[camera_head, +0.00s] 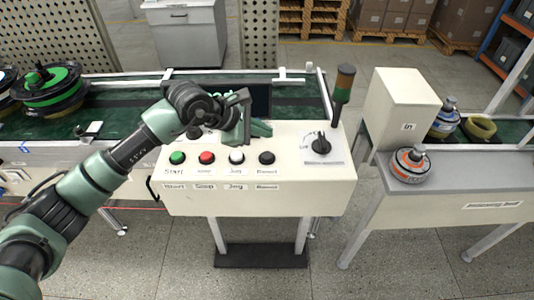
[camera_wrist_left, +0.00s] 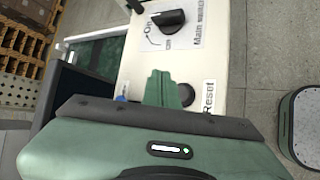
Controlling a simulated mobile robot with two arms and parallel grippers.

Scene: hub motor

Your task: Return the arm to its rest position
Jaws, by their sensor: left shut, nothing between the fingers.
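My left arm reaches in from the left over the cream control panel (camera_head: 210,200). My left gripper (camera_head: 262,129) is shut and empty above the back of the panel, behind the white button (camera_head: 236,157) and the black reset button (camera_head: 267,158). Its closed green fingers (camera_wrist_left: 162,88) show in the left wrist view, beside the dark reset button (camera_wrist_left: 186,94). They appear apart from the button, though the gap is hard to judge. The black main switch knob (camera_head: 321,145) is right of the gripper; it also shows in the left wrist view (camera_wrist_left: 168,18). My right gripper is not in view.
A green start button (camera_head: 177,158) and red stop button (camera_head: 207,157) are on the panel. A signal lamp (camera_head: 343,84) stands at its right back corner. A dark screen is behind the gripper. A white box (camera_head: 400,105) and orange-grey motor part (camera_head: 410,164) are on the right bench.

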